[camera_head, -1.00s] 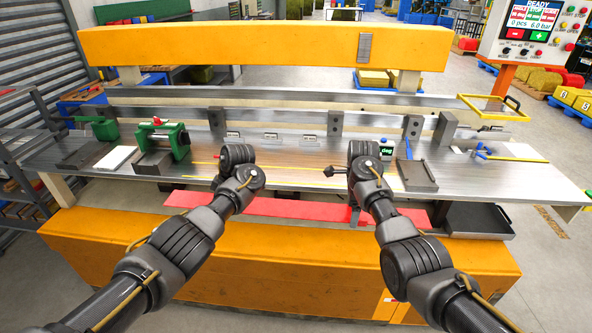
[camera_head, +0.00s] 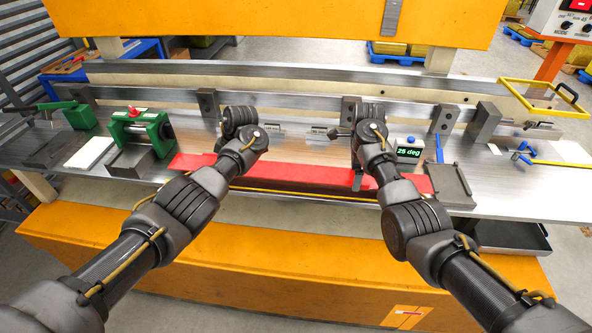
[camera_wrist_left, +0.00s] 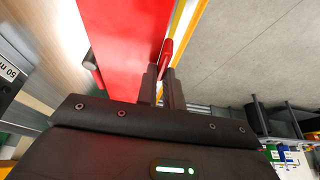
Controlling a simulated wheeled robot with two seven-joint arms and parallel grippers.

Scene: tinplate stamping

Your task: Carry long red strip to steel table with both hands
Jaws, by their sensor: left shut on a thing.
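The long red strip (camera_head: 290,176) lies level across the front part of the steel table (camera_head: 520,195) in the head view; I cannot tell whether it touches the table. In the left wrist view the red strip (camera_wrist_left: 120,40) runs up from the fingers. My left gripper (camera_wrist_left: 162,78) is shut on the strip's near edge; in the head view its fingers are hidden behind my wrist. My right gripper (camera_head: 357,179) reaches down at the strip's right part, and only a dark finger shows, so its grip is unclear.
A green clamp device (camera_head: 138,130) and a white block (camera_head: 89,152) stand left of the strip. An angle display (camera_head: 408,149) and a dark steel block (camera_head: 450,186) stand at its right. An upright back fence (camera_head: 300,102) runs behind.

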